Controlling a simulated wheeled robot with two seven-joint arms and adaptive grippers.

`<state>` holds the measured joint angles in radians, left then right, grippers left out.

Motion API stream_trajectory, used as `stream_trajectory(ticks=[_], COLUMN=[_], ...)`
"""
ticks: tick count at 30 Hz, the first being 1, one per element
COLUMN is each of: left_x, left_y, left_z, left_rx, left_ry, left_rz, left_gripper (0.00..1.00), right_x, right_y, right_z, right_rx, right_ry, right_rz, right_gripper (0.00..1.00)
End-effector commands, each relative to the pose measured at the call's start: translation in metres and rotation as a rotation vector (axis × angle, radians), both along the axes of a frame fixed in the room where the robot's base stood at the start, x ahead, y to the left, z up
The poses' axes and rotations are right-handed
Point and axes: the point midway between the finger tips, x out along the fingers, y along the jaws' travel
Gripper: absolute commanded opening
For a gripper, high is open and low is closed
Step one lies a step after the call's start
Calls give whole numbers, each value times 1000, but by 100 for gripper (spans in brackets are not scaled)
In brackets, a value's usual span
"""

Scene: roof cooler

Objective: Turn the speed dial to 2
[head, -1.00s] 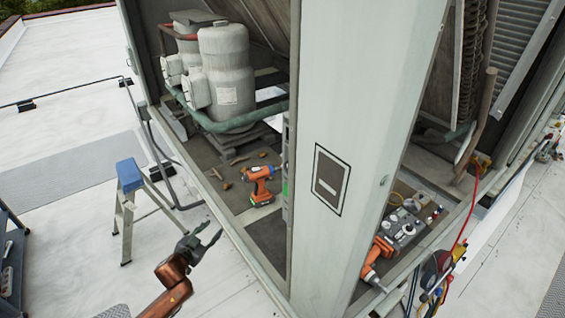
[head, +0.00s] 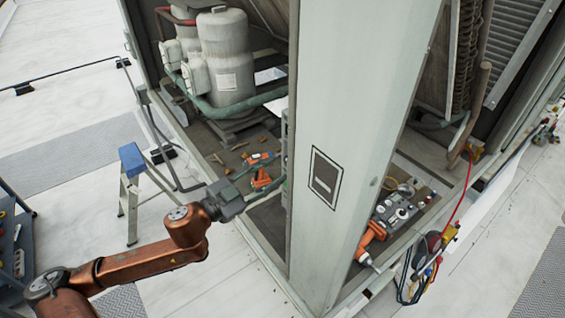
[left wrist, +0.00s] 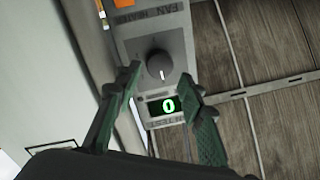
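The speed dial (left wrist: 158,66) is a round dark knob on a grey control panel (left wrist: 185,50) in the left wrist view. Its white mark points down, toward a small display (left wrist: 167,105) with a green 0. My left gripper (left wrist: 160,72) is open, with one green-black finger on each side of the dial and a visible gap to it; contact cannot be told. In the head view my left gripper (head: 272,173) reaches to the narrow grey control box (head: 286,150) on the inner side of the pillar; the dial face is hidden there. My right gripper is not in view.
The broad pale pillar (head: 345,130) stands right of the gripper. An orange drill (head: 262,158) lies behind the fingers on the unit's floor. Another orange drill (head: 372,240) and small parts lie right of the pillar. A blue-topped stepladder (head: 131,160) stands left of my arm.

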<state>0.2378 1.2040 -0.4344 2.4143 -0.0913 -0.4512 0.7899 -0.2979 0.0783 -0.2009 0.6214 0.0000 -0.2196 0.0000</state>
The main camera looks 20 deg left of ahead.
Motion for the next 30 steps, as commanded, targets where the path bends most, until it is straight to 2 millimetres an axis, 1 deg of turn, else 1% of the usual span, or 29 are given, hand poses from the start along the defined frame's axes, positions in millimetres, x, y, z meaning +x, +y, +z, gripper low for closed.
stream_trajectory(ticks=[1, 6, 9, 13, 20, 30], left_x=[7, 25, 32, 35, 36, 36], left_y=[-5, -16, -20, -23, -23, -23], left_z=[4, 3, 2, 1, 0, 0], left_rx=[-2, -1, 0, 1, 1, 1], left_ry=[-3, -1, -2, -1, -1, -1], left_rz=[-2, -1, 0, 0, 0, 0], left_gripper=[36, 36, 36, 36, 36, 14], right_x=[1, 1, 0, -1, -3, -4], right_y=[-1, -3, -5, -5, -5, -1], right_z=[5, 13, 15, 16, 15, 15], right_rx=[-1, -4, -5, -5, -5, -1], right_ry=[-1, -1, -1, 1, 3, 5], right_rz=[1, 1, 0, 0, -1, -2], right_gripper=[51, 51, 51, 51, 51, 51])
